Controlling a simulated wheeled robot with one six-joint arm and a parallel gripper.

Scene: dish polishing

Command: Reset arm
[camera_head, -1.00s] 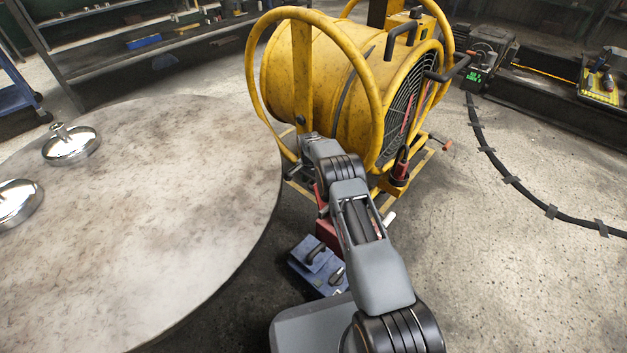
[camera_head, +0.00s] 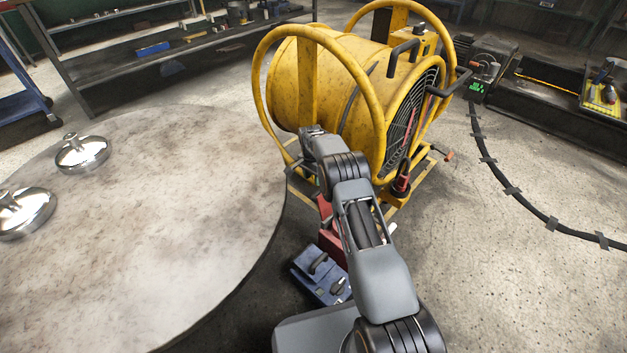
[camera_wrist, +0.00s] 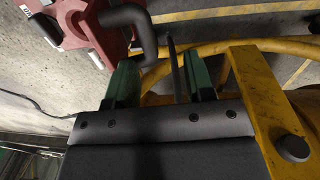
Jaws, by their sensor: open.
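My gripper (camera_wrist: 160,85) shows in the wrist view as two green fingers, apart, with nothing held between them. Beyond the fingers are yellow tubing, a dark bar and a red box (camera_wrist: 88,25) with a dark handle. In the head view my arm reaches forward from the lower right, beside the round table (camera_head: 190,215). The arm's far end is in front of the yellow drum fan (camera_head: 330,85); the fingers cannot be made out there. Two shiny metal dish-shaped pieces with knobs, one farther back (camera_head: 82,153) and one at the left edge (camera_head: 24,212), rest on the table.
A blue toolbox (camera_head: 318,275) and a red box (camera_head: 330,240) stand on the floor under my arm. A dark taped cable (camera_head: 515,190) runs along the right floor. Shelving (camera_head: 150,60) stands at the back left. The floor at lower right is clear.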

